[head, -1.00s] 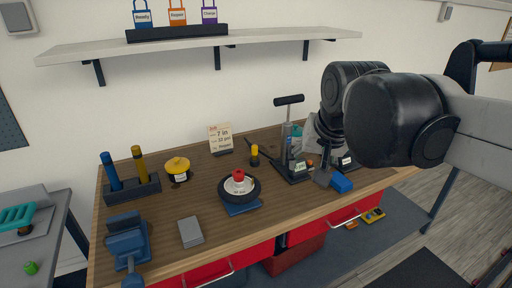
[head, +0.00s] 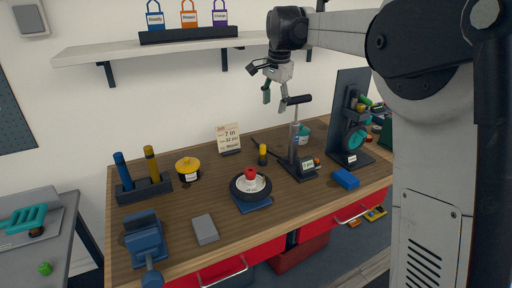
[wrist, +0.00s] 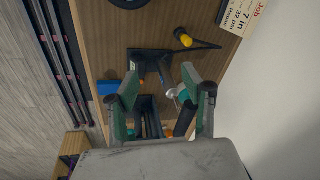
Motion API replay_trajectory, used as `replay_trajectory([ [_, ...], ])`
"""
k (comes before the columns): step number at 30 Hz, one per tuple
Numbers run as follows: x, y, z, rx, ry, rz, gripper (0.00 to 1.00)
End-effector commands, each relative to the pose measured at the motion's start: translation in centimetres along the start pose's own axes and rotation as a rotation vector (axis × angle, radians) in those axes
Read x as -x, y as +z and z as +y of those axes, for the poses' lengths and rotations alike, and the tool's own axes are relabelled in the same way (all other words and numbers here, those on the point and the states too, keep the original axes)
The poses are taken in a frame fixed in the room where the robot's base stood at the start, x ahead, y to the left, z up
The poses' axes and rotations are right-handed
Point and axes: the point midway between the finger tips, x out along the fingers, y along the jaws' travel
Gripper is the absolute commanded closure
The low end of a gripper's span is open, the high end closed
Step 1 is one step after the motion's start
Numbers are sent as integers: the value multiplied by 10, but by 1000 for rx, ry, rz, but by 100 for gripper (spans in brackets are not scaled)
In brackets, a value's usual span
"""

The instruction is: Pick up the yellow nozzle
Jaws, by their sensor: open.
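A small upright piece with a yellow part and a black part, apparently the yellow nozzle (head: 262,151), stands on the wooden workbench (head: 160,226) left of the pump. It also shows near the top of the wrist view (wrist: 183,37). My gripper (head: 275,100) is open and empty, raised well above the bench and pointing down near the pump handle. In the wrist view, its green-sided fingers (wrist: 163,92) are spread with the pump below them. The nozzle lies beyond the fingertips, apart from them.
The tall pump (head: 296,140) with a black T-handle rises close to the nozzle. A wheel (head: 237,194) with a red knob, a yellow-lidded pot (head: 188,175), a sign card (head: 228,138) and a blue block (head: 345,179) stand around. A shelf (head: 100,52) hangs above.

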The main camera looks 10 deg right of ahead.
Motion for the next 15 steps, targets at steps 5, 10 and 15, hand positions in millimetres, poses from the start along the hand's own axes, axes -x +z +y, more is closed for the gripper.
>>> replay_trajectory([
  [5,-35,-24,-36,-125,45,-26,56],
  [10,-73,-42,-62,-246,89,-45,56],
  [15,-115,-55,-81,-366,138,-59,56],
])
